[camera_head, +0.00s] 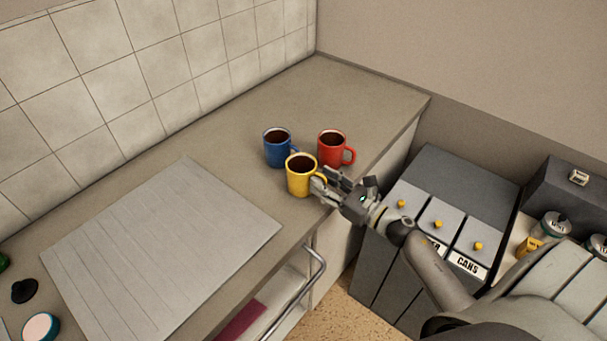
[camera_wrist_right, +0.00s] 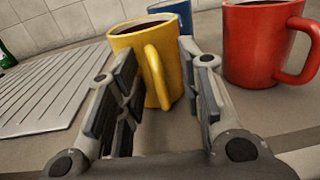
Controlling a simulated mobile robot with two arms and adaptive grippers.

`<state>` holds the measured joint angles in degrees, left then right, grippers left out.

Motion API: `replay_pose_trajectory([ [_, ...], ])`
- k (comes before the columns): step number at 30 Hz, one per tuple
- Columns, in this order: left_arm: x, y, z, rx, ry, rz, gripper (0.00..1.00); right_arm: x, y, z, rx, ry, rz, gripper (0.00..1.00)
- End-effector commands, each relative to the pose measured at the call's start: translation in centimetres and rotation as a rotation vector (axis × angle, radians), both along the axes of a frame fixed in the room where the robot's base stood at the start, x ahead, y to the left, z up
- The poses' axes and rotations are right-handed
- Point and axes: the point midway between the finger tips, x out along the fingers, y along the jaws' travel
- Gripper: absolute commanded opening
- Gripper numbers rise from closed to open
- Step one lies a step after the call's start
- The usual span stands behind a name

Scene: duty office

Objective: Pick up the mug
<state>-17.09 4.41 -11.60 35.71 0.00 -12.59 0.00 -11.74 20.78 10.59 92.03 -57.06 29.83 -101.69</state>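Three mugs with dark contents stand close together on the counter. The yellow mug (camera_head: 300,176) is nearest my right gripper (camera_head: 322,186); the blue mug (camera_head: 277,148) is behind it to the left and the red mug (camera_head: 331,147) behind it to the right. In the right wrist view, my right gripper (camera_wrist_right: 158,85) is open. The yellow mug (camera_wrist_right: 135,50) is in front of it, its handle (camera_wrist_right: 157,75) between the two fingers. I cannot tell whether a finger touches it. The red mug (camera_wrist_right: 258,45) is right of the fingers. My left gripper is not in view.
A grey ribbed drainboard (camera_head: 160,250) lies left of the mugs. The counter (camera_head: 290,95) behind them is clear to the tiled wall. Grey bins (camera_head: 438,225) with yellow knobs stand right of the counter, and cans (camera_head: 552,225) sit farther right.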

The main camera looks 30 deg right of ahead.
Motion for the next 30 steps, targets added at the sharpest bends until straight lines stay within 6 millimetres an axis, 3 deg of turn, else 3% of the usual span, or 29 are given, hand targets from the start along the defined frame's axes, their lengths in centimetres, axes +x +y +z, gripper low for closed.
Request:
replay_pose_trajectory([
  [8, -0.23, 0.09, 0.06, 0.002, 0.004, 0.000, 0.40, 0.30, 0.14, -0.08, 0.000, 0.001, 0.000, 0.34],
  [17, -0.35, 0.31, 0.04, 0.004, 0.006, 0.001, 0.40, 0.29, 0.12, -0.07, 0.000, 0.001, 0.000, 0.00],
  [30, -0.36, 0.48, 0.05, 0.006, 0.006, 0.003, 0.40, 0.32, 0.12, 0.09, 0.000, -0.002, 0.001, 0.00],
])
